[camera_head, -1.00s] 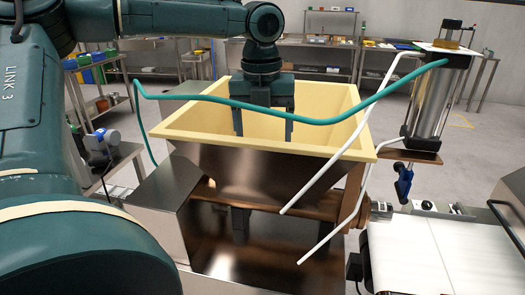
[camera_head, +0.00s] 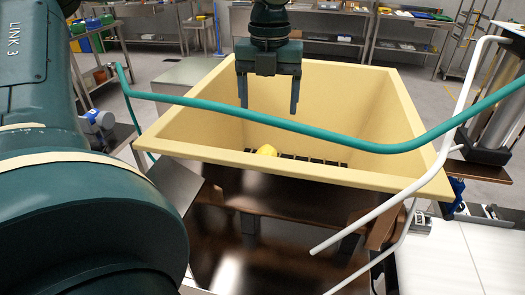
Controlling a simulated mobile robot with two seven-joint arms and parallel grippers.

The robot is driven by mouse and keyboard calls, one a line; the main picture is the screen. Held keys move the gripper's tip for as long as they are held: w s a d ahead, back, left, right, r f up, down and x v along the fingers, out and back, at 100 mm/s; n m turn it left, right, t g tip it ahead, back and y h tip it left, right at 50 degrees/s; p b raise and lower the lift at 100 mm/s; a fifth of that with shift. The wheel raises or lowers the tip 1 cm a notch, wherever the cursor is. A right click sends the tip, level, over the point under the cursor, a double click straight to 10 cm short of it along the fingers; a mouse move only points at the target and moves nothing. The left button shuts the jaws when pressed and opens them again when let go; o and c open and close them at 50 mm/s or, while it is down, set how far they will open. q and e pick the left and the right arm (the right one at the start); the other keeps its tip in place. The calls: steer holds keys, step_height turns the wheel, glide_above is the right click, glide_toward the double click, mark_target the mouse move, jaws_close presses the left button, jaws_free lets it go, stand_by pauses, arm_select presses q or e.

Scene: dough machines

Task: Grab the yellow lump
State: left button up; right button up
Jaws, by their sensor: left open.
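My right gripper does not show.
A green hose (camera_head: 290,126) crosses in front of the hopper opening, close to my left gripper. White bent rods (camera_head: 400,200) stand at the right front. A white conveyor (camera_head: 470,255) is at the lower right. Shelves with items (camera_head: 400,40) stand behind.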

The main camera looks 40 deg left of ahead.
mark_target(265, 151)
arm_select(q)
step_height(265, 151, down, 8)
steer(key=shift+r, duration=0.1)
steer(key=shift+s+f, duration=0.15)
steer(key=shift+f, duration=1.2)
steer(key=shift+s+f, duration=0.15)
steer(key=shift+f, duration=1.2)
steer(key=shift+r, duration=0.1)
steer(key=c, duration=1.2)
